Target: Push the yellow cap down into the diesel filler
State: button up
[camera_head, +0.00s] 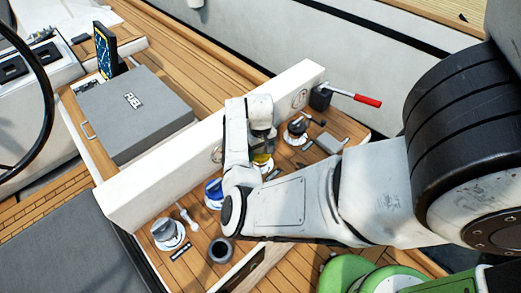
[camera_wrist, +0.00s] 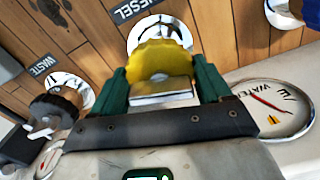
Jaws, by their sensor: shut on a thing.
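The yellow cap (camera_wrist: 160,58) with a scalloped edge is between the two green fingers of my gripper (camera_wrist: 162,78), which is shut on it. A metal block on the cap sits between the fingers. The diesel filler (camera_wrist: 146,29) shows as a pale round plate right behind the cap, next to the DIESEL label (camera_wrist: 133,8). The cap covers the filler's opening, so I cannot tell how deep it sits. In the head view the yellow cap (camera_head: 262,160) shows partly under my gripper (camera_head: 262,148), low over the wooden deck.
A waste filler (camera_wrist: 66,84) with a dark knobbed cap is on the left. A WATER gauge (camera_wrist: 272,108) is on the right. In the head view, a blue cap (camera_head: 213,190), a dark cup (camera_head: 221,250) and a red-handled lever (camera_head: 367,100) stand near my arm. A white wall (camera_head: 155,190) runs alongside.

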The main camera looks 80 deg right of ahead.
jog(key=shift+f+b, duration=0.35)
jog(key=shift+f, duration=0.25)
jog(key=o, duration=0.9)
notch_tip(320, 180, up, 3)
jog(key=p, duration=0.3)
jog(key=shift+r, duration=4.05)
